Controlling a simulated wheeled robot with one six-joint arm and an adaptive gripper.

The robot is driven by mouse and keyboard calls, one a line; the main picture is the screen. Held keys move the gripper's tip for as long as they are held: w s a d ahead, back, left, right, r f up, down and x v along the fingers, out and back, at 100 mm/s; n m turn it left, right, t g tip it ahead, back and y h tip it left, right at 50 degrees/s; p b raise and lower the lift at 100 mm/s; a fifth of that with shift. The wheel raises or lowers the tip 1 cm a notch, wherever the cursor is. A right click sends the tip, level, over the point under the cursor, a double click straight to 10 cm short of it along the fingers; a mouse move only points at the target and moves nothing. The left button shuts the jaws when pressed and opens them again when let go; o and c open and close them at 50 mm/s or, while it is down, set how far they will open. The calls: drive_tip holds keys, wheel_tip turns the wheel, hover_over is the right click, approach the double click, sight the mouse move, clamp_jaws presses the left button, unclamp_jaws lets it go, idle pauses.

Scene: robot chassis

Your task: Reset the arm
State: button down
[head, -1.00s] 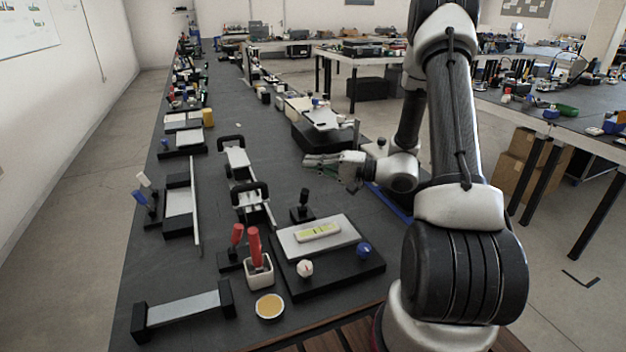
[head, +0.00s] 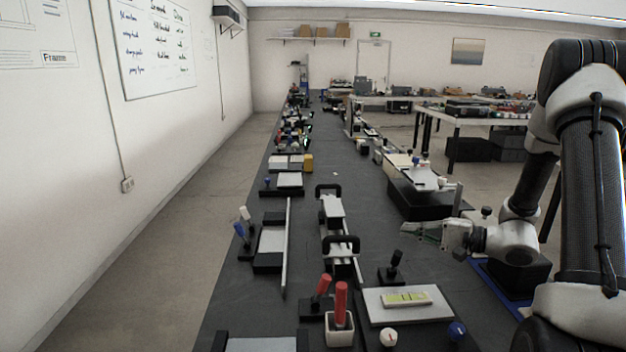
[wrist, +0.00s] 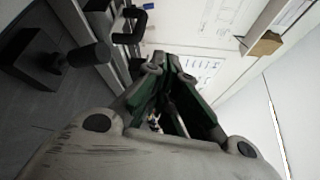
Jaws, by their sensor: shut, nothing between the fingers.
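My gripper (head: 408,230) is at the end of my arm on the right of the head view. It is held above the dark bench and points left. Its fingers are shut with nothing held. In the wrist view the green-lined fingers (wrist: 165,65) come close together at their tips, with the white wall and board beyond them.
The long dark bench (head: 312,318) carries a silver rail with black handles (head: 339,228), a white cup with red-handled tools (head: 341,330) and a light panel with a level (head: 408,300). A black box (head: 425,200) stands behind my gripper. A whiteboard (head: 155,45) hangs left.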

drive_tip(key=s+d+n+g+h, duration=0.25)
drive_tip(key=s+g+h, duration=0.55)
drive_tip(key=s, duration=1.2)
drive_tip(key=s+d+r+n+h, duration=0.3)
drive_tip(key=s+d+r+h, duration=0.15)
drive_tip(key=d+r, duration=0.25)
wheel_tip(320, 180, up, 8)
drive_tip(key=s+a+n+t+h, duration=0.1)
drive_tip(key=n+t+h, duration=0.1)
drive_tip(key=n+t, duration=0.1)
drive_tip(key=shift+s+a+r+t, duration=0.2)
drive_tip(key=shift+s+a+t, duration=0.05)
drive_tip(key=shift+a+t, duration=0.15)
